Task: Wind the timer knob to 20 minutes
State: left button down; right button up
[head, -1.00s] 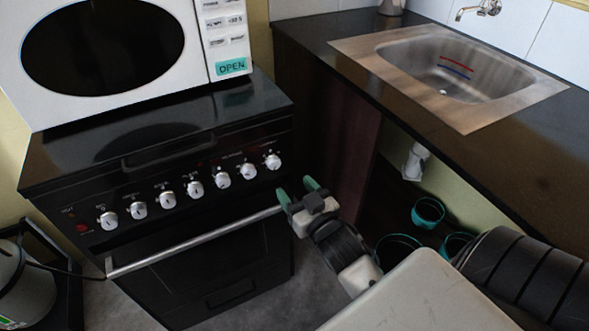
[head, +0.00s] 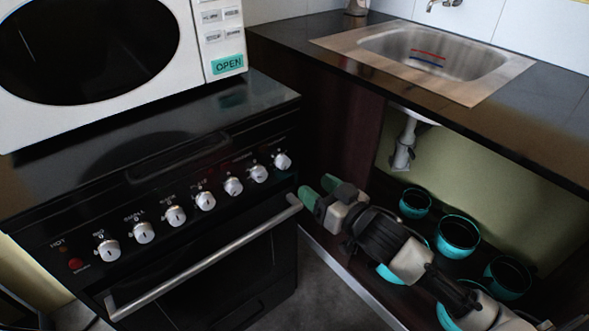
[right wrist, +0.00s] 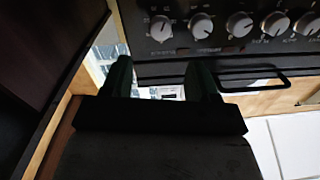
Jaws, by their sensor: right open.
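A row of several white knobs runs across the black stove front in the head view, from the leftmost knob (head: 108,250) to the rightmost knob (head: 282,161). The labels are too small to tell which one is the timer knob. My right gripper (head: 318,190) is open and empty. It is just right of the stove, lower than the rightmost knob and close to the oven handle's right end, touching no knob. In the right wrist view its two green fingers (right wrist: 160,80) stand apart, with several knobs (right wrist: 238,24) beyond them at the top. My left gripper is not in view.
The oven handle (head: 205,258) sticks out below the knobs. A white microwave (head: 212,40) stands on the stove. A counter with a sink (head: 430,55) is at the right. Teal pots (head: 458,235) sit on a low shelf beneath it, around my right arm.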

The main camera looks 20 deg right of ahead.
aim_at(286, 165)
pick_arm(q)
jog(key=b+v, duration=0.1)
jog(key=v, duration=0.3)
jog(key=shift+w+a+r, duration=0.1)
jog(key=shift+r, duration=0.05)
pick_arm(e)
jog(key=x, duration=0.9)
jog(key=shift+w+a, duration=0.1)
jog(key=shift+w, duration=0.05)
jog(key=shift+c, duration=0.4)
jog(key=c, duration=0.8)
jog(key=shift+c, duration=0.2)
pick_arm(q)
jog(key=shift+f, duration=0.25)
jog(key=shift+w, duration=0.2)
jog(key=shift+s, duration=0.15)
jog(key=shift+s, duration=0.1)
pick_arm(e)
jog(key=o, duration=0.9)
